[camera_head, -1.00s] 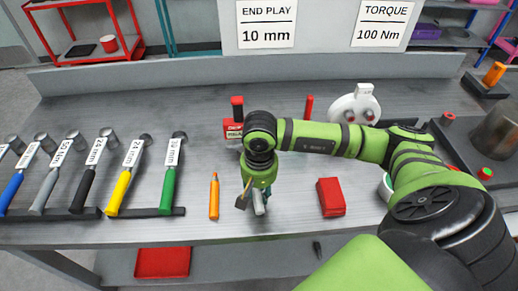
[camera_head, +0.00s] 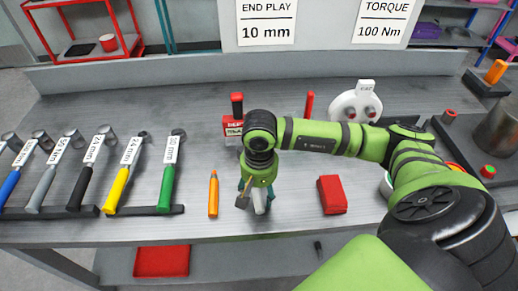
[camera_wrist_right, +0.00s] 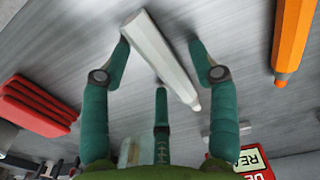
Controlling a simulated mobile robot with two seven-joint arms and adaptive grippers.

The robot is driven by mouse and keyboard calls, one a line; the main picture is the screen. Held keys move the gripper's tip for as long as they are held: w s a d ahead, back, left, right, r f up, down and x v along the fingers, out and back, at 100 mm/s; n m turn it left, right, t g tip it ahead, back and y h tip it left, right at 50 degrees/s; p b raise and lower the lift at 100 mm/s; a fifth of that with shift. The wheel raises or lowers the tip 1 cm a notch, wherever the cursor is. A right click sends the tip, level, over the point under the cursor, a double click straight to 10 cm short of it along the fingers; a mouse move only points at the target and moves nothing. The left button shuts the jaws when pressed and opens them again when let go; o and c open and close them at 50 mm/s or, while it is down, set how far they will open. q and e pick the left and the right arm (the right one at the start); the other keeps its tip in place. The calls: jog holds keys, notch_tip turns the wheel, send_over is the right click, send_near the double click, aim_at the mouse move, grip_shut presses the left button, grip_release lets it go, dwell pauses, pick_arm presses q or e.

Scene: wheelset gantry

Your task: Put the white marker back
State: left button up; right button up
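The white marker (camera_head: 259,202) is at the front middle of the bench, under my right gripper (camera_head: 257,198). In the right wrist view the white marker (camera_wrist_right: 162,58) runs slantwise between the spread teal fingers of my right gripper (camera_wrist_right: 159,46). The right finger stands clear of it; the left fingertip and the third finger are close to it, and I cannot tell whether they touch. Whether the marker rests on the bench is unclear. My left gripper is not in view.
An orange marker (camera_head: 213,194) lies just left of the gripper, and a red block (camera_head: 332,195) to its right. A red box (camera_head: 234,127) stands behind, near an upright red stick (camera_head: 309,105). Several torque tools, one with a green handle (camera_head: 167,188), lie left.

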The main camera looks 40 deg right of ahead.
aim_at(259, 194)
notch_tip(259, 194, up, 12)
dwell(0.6)
jog(key=shift+s, duration=0.1)
